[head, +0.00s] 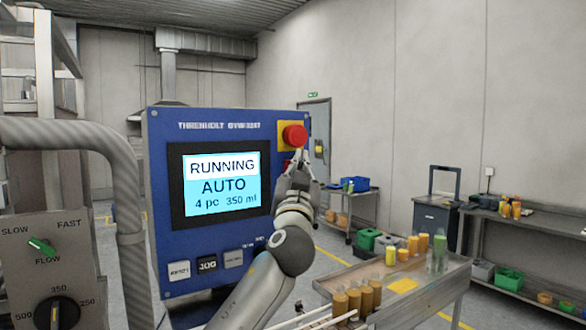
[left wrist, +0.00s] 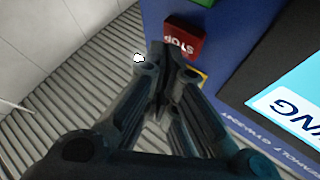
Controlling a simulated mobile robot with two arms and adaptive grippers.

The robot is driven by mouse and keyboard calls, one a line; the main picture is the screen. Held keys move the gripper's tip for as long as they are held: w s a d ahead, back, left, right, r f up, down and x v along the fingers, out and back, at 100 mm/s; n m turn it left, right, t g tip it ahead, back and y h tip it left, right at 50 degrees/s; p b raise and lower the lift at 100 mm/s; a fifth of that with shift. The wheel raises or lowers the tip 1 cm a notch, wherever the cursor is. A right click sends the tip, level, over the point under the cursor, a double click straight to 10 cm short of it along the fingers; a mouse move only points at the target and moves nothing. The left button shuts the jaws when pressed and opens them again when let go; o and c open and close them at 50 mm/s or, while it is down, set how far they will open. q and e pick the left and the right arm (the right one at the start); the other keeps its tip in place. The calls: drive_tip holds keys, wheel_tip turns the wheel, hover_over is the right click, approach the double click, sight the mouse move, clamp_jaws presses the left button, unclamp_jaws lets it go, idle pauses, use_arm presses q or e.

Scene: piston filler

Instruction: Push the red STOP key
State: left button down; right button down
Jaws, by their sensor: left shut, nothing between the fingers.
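The red STOP key (left wrist: 184,40) shows in the left wrist view, its lettering upside down, on the blue control panel (left wrist: 262,28). In the head view the panel (head: 215,125) faces me, and my left gripper hides most of the key. My left gripper (head: 298,160) is shut and empty at the panel's right edge, just below the red mushroom button (head: 294,136). In the left wrist view its fingertips (left wrist: 165,62) overlap the key's near edge. I cannot tell whether they touch it. The screen (head: 222,182) reads RUNNING, AUTO, 4 pc 350 ml. My right gripper is not in view.
The mushroom button sits on a yellow plate (head: 283,128) close above my fingers. A green key (left wrist: 204,2) adjoins STOP in the left wrist view. A table (head: 440,285) with bottles stands at right.

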use_arm(q)
drive_tip(key=shift+w+a, duration=0.2)
drive_tip(key=shift+w, duration=0.1)
idle(0.4)
drive_tip(key=shift+s+d, duration=0.1)
drive_tip(key=shift+s+d+b, duration=0.35)
drive_tip(key=shift+s+b, duration=0.1)
drive_tip(key=shift+s, duration=0.1)
idle(0.3)
drive_tip(key=s+d, duration=0.1)
drive_tip(key=s, duration=0.1)
drive_tip(key=s+d+b, duration=0.1)
drive_tip(key=s+d, duration=0.1)
idle(0.4)
